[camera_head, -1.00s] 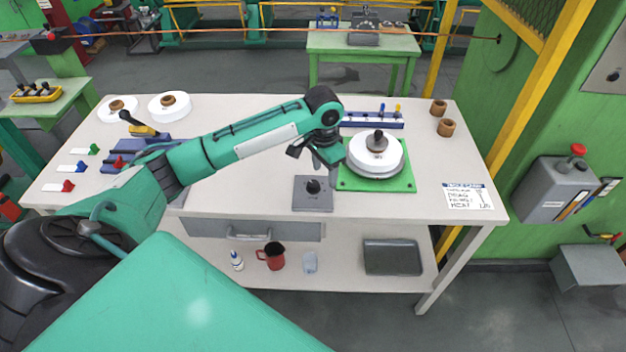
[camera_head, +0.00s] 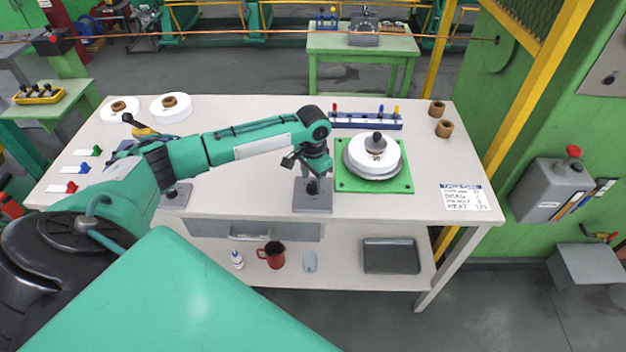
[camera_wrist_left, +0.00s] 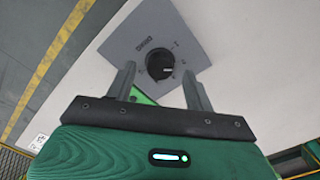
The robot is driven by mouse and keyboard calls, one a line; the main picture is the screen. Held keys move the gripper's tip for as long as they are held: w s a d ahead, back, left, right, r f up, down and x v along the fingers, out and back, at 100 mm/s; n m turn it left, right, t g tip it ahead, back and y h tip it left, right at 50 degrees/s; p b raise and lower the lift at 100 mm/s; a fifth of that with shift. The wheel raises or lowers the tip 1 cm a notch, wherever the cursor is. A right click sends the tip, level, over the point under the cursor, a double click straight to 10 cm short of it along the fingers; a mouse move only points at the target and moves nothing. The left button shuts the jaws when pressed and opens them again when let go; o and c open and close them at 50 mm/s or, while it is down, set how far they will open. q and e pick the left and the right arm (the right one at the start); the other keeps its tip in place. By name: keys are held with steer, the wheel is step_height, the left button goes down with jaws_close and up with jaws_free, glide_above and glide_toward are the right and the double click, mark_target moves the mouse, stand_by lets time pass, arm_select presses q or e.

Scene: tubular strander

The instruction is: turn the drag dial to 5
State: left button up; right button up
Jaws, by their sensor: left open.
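A dial with a black knob (camera_head: 312,187) stands on a square grey plate (camera_head: 314,205) near the table's front edge. In the left wrist view the black knob (camera_wrist_left: 160,65) lies between the fingertips, with small markings on the plate (camera_wrist_left: 138,36) around it, too small to read. My left gripper (camera_head: 304,168) is open, pointing down just above the knob. Its two fingers (camera_wrist_left: 158,72) stand on either side of the knob with gaps; I cannot tell how far down they reach. My right gripper is not in view.
A second grey plate with a black knob (camera_head: 175,194) lies left, partly behind my arm. A green base (camera_head: 400,184) with a white spool (camera_head: 372,155) stands just right of the dial. A card with writing (camera_head: 468,200) lies at the right. A blue rack (camera_head: 365,120) stands behind.

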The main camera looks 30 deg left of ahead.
arm_select(q)
steer(key=shift+f, duration=1.15)
steer(key=c, duration=1)
steer(key=shift+r+p, duration=0.1)
steer(key=shift+p, duration=0.25)
